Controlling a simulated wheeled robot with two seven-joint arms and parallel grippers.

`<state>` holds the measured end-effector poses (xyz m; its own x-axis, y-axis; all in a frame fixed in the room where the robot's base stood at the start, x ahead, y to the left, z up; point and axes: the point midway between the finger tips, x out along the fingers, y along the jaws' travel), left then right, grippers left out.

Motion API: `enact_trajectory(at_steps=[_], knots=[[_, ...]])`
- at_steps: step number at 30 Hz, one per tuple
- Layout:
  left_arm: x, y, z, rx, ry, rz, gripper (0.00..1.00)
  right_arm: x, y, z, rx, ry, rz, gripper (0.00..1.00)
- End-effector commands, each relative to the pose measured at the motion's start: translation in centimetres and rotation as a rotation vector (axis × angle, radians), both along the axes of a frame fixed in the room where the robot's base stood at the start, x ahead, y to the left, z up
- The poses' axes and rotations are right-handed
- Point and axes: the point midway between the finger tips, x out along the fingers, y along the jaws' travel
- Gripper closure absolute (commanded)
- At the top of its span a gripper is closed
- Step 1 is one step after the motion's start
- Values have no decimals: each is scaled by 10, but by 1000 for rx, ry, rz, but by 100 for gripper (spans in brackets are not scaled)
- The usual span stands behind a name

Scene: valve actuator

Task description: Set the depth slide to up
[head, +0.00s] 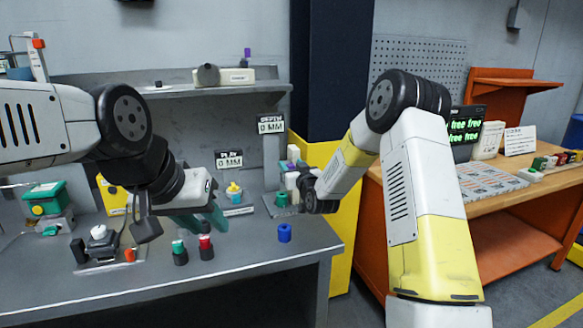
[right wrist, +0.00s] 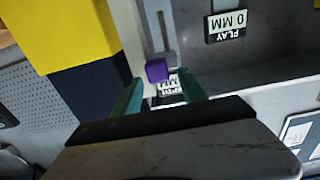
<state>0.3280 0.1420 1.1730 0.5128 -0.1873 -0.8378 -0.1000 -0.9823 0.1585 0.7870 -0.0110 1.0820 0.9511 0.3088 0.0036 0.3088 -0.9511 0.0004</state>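The depth slide's purple knob (right wrist: 157,70) shows in the right wrist view, on a slotted grey upright (right wrist: 160,30). In the head view, the upright's DEPTH sign (head: 271,124) reads 0 MM. My right gripper (right wrist: 163,82) is open, its two teal fingers on either side of the knob near their tips. I cannot tell whether either finger touches it. In the head view my right wrist partly covers the slide's lower part. My left gripper (head: 207,219) is above the bench, left of the slide; its finger gap is not clear.
A PLAY sign (head: 229,159) reading 0 MM stands left of the slide. A blue cylinder (head: 285,233), red-topped (head: 205,247) and green-topped (head: 180,252) pieces stand on the grey bench (head: 250,258). A shelf (head: 215,88) runs above. An orange workbench (head: 510,230) stands at right.

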Motion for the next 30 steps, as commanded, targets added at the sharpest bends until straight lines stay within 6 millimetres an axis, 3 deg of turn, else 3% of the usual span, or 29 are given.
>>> enact_trajectory(at_steps=[5,19,30], knots=[[0,0,0,0,0,0,64,-4,-2,-1,-1,3,0,51],[0,0,0,0,0,0,64,-69,-22,-1,0,1,1,51],[0,0,0,0,0,0,64,-74,-24,0,0,0,0,51]])
